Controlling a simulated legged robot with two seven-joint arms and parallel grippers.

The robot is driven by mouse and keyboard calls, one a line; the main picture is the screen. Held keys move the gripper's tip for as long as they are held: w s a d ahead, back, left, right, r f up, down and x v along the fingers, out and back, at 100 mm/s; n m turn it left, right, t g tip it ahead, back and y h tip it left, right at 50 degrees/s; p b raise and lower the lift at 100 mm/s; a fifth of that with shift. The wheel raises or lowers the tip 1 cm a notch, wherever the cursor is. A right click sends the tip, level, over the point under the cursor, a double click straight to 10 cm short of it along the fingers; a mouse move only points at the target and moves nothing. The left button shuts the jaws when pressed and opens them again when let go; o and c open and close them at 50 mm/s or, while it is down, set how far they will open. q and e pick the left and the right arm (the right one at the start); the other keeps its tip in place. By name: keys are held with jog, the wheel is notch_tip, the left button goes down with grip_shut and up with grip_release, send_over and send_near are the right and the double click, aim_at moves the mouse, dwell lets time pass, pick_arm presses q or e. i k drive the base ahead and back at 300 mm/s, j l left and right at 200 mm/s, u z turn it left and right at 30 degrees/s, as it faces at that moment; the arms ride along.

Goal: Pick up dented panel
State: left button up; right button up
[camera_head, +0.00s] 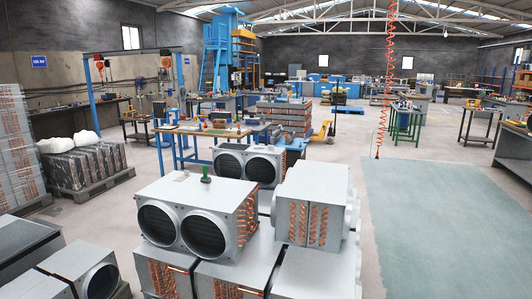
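I cannot pick out a dented panel for certain; no dent is clear at this size. Grey metal heat-exchanger units with copper tube bends are stacked in front. The front left unit (203,220) has two round black openings and a flat top panel (190,190). A small green tool-like object (205,172) stands on that top. To its right is another unit (314,205) with copper bends on its near side. Neither of my grippers is in view.
More units (248,165) stand behind the stack. A wooden-topped workbench (205,131) is beyond them. Pallets of units (85,165) stand at left. A red coiled hose (386,80) hangs at right. A green floor area (440,220) at right is clear.

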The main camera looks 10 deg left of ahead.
aim_at(270, 149)
jog(key=i+l+z, duration=0.4)
jog(key=l, duration=0.15)
jog(key=i+l+z, duration=1)
jog(key=i+z, duration=0.2)
jog(key=i+u, duration=0.3)
jog(key=i, duration=0.2)
jog(key=i+u, duration=0.3)
jog(key=i, duration=0.2)
jog(key=i+l+u, duration=0.3)
jog(key=i, duration=0.15)
jog(key=i+u, duration=0.35)
jog(key=i, duration=2.25)
jog(key=i+u, duration=0.1)
jog(key=i, duration=0.55)
jog(key=i+u, duration=0.15)
jog(key=i, duration=0.45)
jog(key=i+l+u, duration=0.1)
jog(key=i, duration=0.55)
jog(key=i+l+u, duration=0.1)
jog(key=i, duration=0.5)
jog(key=i+j+u, duration=0.15)
jog(key=i+u, duration=0.55)
jog(key=u, duration=0.2)
jog(key=i+l+u, duration=0.1)
jog(key=i+u, duration=0.35)
jog(key=i+l+u, duration=0.2)
jog(key=u, duration=0.25)
